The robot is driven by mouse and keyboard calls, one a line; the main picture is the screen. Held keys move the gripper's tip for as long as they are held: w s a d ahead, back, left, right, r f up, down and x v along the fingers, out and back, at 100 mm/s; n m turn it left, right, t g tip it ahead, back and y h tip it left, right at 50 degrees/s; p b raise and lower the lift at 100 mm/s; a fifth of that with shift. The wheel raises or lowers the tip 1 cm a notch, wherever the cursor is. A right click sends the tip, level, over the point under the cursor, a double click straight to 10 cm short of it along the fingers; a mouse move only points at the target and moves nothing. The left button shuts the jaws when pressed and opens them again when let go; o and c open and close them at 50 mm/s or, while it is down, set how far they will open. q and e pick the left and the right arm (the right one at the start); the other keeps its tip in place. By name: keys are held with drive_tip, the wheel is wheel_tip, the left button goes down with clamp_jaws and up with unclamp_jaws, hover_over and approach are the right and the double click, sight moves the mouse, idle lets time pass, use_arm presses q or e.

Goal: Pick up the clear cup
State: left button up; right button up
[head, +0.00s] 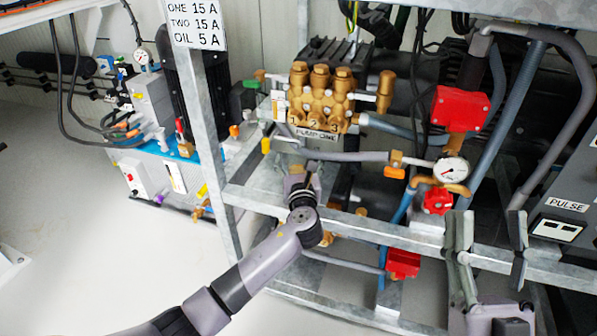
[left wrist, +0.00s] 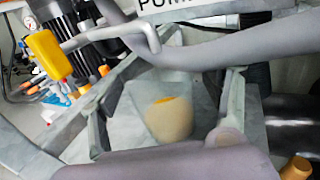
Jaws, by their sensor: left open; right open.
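The clear cup (left wrist: 168,118) shows in the left wrist view as a see-through shape, with a beige and orange patch at its lower part. I cannot tell whether that patch is inside or behind it. My left gripper (left wrist: 163,100) is open, with one finger on each side of the cup and visible gaps. In the head view my left gripper (head: 299,180) is at the frame shelf below pump one, and I cannot make out the cup there. My right gripper (head: 489,238) is open and empty at the lower right.
The brass pump (head: 320,98) stands above my left gripper, with a grey hose (head: 345,156) between. A galvanized rail (head: 375,232) crosses in front. A pressure gauge (head: 451,169) and red valve (head: 438,201) are to the right. Floor at the left is clear.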

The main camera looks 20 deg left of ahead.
use_arm(q)
drive_tip(key=shift+c, duration=0.6)
drive_tip(key=c, duration=1.3)
drive_tip(key=shift+o, duration=0.2)
drive_tip(key=shift+r, duration=0.15)
